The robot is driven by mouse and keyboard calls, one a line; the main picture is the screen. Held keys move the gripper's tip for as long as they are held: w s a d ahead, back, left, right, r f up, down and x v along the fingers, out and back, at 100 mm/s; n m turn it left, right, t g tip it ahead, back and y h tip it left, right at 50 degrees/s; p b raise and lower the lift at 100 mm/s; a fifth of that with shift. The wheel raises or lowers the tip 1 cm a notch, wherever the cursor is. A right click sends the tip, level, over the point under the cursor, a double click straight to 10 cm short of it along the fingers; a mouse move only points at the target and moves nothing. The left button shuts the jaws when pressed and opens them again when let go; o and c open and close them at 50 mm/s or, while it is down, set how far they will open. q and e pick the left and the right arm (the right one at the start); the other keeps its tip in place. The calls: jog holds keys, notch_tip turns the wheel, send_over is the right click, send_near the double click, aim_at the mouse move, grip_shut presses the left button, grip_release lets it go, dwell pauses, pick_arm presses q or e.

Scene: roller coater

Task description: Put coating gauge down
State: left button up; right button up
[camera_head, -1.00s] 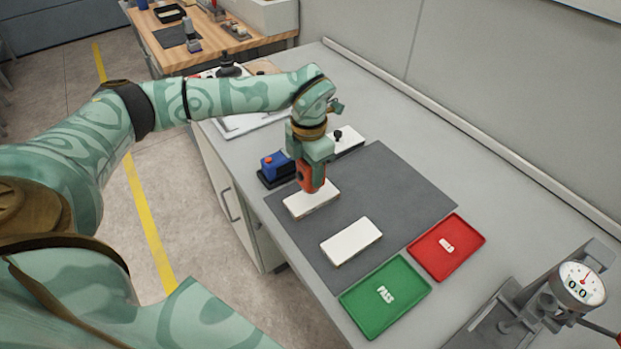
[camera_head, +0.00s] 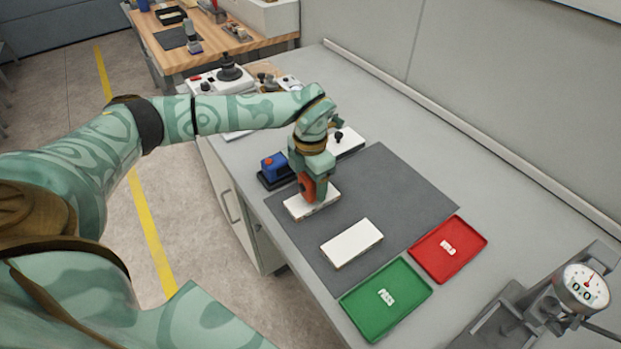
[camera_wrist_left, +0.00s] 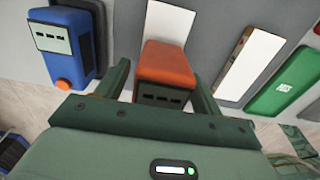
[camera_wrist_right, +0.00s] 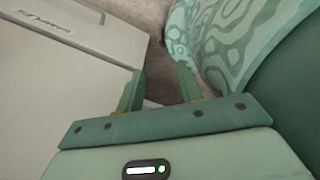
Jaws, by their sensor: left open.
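The orange coating gauge (camera_head: 307,187) stands on a white panel (camera_head: 297,208) on the grey mat. It also shows in the left wrist view (camera_wrist_left: 166,64), between the fingers with a gap beside it. My left gripper (camera_head: 315,180) is open around the gauge, above the panel. Its fingers (camera_wrist_left: 163,90) reach down either side of the gauge, which partly hides the panel. My right gripper (camera_wrist_right: 160,88) is open and empty, beside a pale cabinet, and does not show in the head view.
A second white panel (camera_head: 351,244) lies nearer on the grey mat (camera_head: 395,190). A green tray (camera_head: 370,312), a red tray (camera_head: 465,235) and a dial gauge stand (camera_head: 585,288) are at the right. A blue device (camera_head: 273,166) sits left of the mat.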

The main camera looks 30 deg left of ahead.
pick_arm(q)
notch_tip(320, 180, up, 12)
jog(key=shift+r+p, duration=0.15)
jog(key=shift+p, duration=0.65)
